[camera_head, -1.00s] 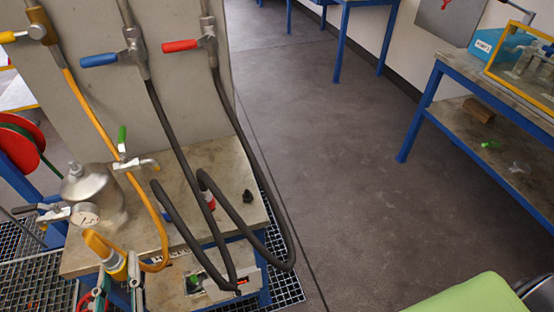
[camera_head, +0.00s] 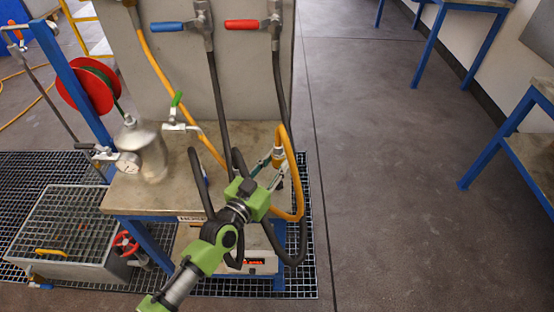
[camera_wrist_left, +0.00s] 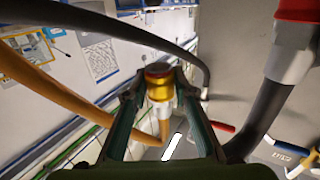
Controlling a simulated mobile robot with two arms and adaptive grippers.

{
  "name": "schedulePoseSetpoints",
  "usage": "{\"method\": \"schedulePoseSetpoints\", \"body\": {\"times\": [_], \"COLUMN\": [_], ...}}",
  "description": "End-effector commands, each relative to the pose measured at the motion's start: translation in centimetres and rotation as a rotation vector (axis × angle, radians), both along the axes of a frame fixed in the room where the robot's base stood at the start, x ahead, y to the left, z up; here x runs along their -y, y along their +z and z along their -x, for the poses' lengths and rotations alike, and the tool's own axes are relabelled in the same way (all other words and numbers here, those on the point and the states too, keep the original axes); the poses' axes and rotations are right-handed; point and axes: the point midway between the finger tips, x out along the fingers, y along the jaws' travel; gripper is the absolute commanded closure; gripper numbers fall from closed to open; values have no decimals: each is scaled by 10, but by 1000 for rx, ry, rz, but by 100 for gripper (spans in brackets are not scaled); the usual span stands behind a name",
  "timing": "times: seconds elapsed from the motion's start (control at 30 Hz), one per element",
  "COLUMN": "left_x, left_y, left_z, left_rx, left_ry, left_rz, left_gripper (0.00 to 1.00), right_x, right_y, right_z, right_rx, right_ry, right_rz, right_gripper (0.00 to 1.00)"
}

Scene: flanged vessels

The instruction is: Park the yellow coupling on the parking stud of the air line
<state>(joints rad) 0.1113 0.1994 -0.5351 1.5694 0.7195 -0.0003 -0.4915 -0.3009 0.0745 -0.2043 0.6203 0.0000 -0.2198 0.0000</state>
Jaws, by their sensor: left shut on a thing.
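My left gripper (camera_head: 271,170) is shut on the yellow coupling (camera_head: 277,157) above the right end of the bench. The yellow air hose (camera_head: 299,190) loops up from the coupling and down past the bench's right edge. In the left wrist view the coupling (camera_wrist_left: 159,88) sits between the two fingertips, gold with a dark red end face. The yellow hose also crosses the left of that view (camera_wrist_left: 40,80). I cannot make out the parking stud in either view. My right gripper is not in view.
A metal vessel (camera_head: 150,155) with a gauge (camera_head: 128,164) stands on the bench (camera_head: 125,195). Dark hoses (camera_head: 217,90) hang from the blue-handled (camera_head: 167,26) and red-handled (camera_head: 243,24) valves close to my gripper. A red-ended coupling (camera_wrist_left: 292,50) is near in the wrist view. Floor (camera_head: 390,190) on the right is clear.

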Motion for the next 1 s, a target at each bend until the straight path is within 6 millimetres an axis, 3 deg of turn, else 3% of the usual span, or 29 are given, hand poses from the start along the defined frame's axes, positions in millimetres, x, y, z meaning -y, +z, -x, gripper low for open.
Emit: {"method": "schedulePoseSetpoints", "body": {"times": [0.53, 1.0], "left_x": [0, 0], "left_y": [3, -46], "left_z": [-2, -2], "left_rx": [2, 3], "left_ry": [3, 2], "left_rz": [-1, -1], "left_gripper": [100, 100], "right_x": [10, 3], "right_y": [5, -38], "right_z": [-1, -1], "right_rx": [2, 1], "right_ry": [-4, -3], "right_rz": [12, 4], "right_gripper": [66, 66]}}
